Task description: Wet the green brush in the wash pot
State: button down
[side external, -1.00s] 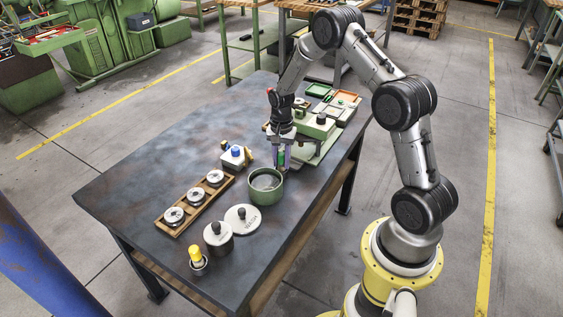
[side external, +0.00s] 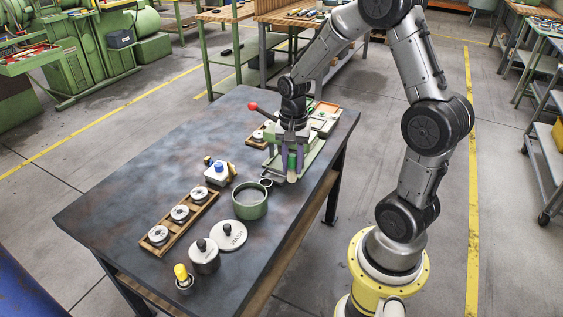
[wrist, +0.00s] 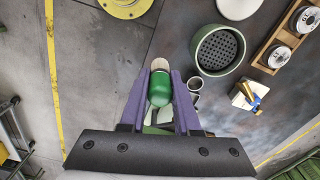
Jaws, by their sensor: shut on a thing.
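My gripper (side external: 290,167) is shut on the green brush (side external: 292,161), which hangs tip down with its pale tan end (side external: 291,178) showing. In the wrist view my gripper (wrist: 160,80) has its purple fingers on both sides of the green brush (wrist: 160,90). The wash pot (side external: 250,217) is a green round pot, open, with a perforated plate inside. It stands to the left of and nearer the camera than the brush, and shows in the wrist view (wrist: 196,52). The brush is apart from it. A lid marked WASH (side external: 229,237) lies beside the pot.
A small empty cup (side external: 265,183) stands between pot and brush. A green machine (side external: 310,150) stands behind my gripper.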

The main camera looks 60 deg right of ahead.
jog(key=shift+s+a+r, duration=0.15)
jog(key=shift+s+a, duration=0.05)
jog(key=shift+s, duration=0.15)
jog(key=shift+r, duration=0.2)
jog(key=w+a+f, duration=0.1)
jog(key=w+a, duration=0.1)
jog(key=w, duration=0.4)
jog(key=w+a+f, duration=0.2)
jog(key=w, duration=0.4)
jog(key=shift+w+d+f, duration=0.1)
jog(key=shift+f, duration=1.15)
jog(key=shift+w+d+f, duration=0.1)
jog(key=shift+f, duration=1.15)
jog(key=shift+f, duration=0.55)
jog(key=shift+r, duration=0.1)
notch_tip(320, 180, up, 7)
